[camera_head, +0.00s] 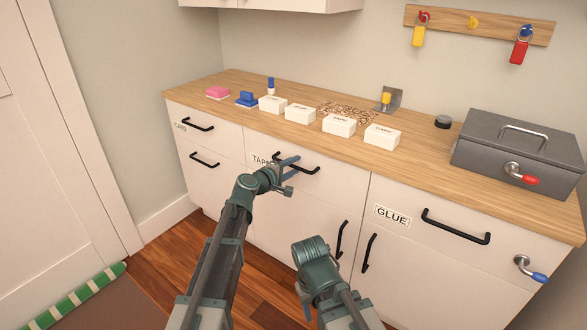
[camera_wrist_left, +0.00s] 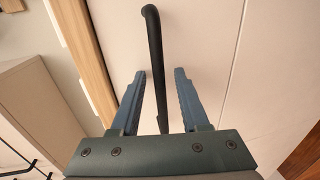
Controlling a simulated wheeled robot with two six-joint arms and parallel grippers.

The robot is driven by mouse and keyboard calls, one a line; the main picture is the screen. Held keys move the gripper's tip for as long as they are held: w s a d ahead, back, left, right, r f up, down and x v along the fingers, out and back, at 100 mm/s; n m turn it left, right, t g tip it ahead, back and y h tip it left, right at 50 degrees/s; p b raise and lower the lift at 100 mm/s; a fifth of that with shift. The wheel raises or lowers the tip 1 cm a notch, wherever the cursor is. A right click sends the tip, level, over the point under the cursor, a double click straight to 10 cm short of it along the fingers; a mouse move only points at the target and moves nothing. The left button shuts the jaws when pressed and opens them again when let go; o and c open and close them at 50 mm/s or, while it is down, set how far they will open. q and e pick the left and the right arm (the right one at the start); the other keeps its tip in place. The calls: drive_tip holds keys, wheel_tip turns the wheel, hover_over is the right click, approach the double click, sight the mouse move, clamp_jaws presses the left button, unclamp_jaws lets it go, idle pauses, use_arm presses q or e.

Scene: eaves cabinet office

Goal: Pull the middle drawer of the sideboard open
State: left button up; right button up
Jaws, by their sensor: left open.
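The sideboard's middle drawer (camera_head: 330,183), with a label partly hidden by my arm that seems to read TAPE, is shut and flush with its neighbours. Its black bar handle (camera_head: 305,168) is partly covered by my left gripper (camera_head: 289,173). In the left wrist view the handle (camera_wrist_left: 152,35) runs between the two blue fingers of the open left gripper (camera_wrist_left: 160,76), with a gap showing on both sides. My right arm is low in front of the cupboard doors; its fingers cannot be made out clearly.
Left drawer (camera_head: 185,135) and GLUE drawer (camera_head: 460,215) flank it, both shut. On the wooden top (camera_head: 430,160) are white labelled boxes (camera_head: 340,125), a pink block (camera_head: 218,92) and a grey metal box (camera_head: 505,150). A blue-tipped lever (camera_head: 530,268) juts out at right.

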use_arm(q)
drive_tip(key=shift+c, duration=0.3)
clamp_jaws()
idle(1.3)
